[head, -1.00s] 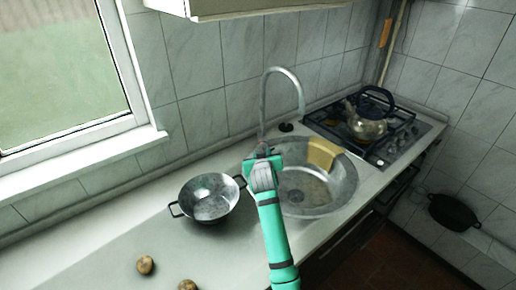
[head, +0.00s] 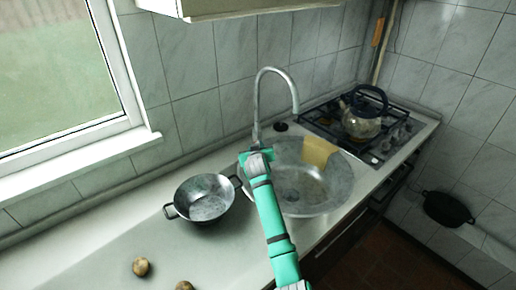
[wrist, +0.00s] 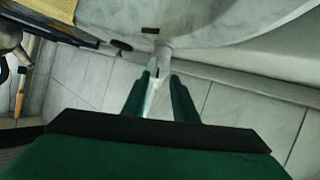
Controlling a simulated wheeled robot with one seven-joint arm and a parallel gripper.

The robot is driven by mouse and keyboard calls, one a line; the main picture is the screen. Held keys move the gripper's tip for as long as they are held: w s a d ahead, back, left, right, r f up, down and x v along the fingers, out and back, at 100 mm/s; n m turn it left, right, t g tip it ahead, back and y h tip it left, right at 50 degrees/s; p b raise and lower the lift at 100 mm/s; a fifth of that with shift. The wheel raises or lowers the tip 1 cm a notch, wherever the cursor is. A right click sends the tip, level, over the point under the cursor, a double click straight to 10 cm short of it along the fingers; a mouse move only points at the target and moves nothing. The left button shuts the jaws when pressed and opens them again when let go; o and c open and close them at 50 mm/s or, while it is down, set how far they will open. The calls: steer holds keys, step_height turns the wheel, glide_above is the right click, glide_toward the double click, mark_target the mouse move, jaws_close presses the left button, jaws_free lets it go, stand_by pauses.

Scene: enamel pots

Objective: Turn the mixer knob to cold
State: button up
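The grey gooseneck tap (head: 257,103) rises from the counter behind the round metal sink (head: 318,205). My gripper (head: 256,151) is at the tap's base in the head view, partly hidden by my wrist. In the wrist view, my gripper (wrist: 159,76) has its two dark green fingers apart, with the pale tap (wrist: 162,60) showing between and just beyond their tips. I cannot tell whether they touch it. I cannot clearly make out the mixer knob or its angle. A small dark round piece (head: 282,127) sits on the counter right of the tap.
A two-handled metal pan (head: 203,199) stands left of my gripper. A kettle (head: 362,118) stands on the hob to the right. Two potatoes lie at the front left. The tiled wall is close behind the tap.

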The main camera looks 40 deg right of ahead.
steer(key=shift+s+d, duration=0.1)
jaws_close()
steer(key=shift+d, duration=0.1)
steer(key=shift+d+m, duration=0.1)
steer(key=shift+m, duration=0.2)
steer(key=shift+s+d+f+m+t+y, duration=0.15)
steer(key=shift+s+d+m+t+y, duration=0.15)
steer(key=shift+m+t+y, duration=0.55)
steer(key=shift+s+d+f+m+t+y, duration=0.2)
steer(key=shift+d+m+y, duration=0.2)
steer(key=shift+m, duration=0.9)
steer(key=shift+s+d+f+m+t+y, duration=0.2)
steer(key=shift+m+t+y, duration=0.35)
steer(key=shift+m, duration=0.5)
steer(key=shift+d+r, duration=0.1)
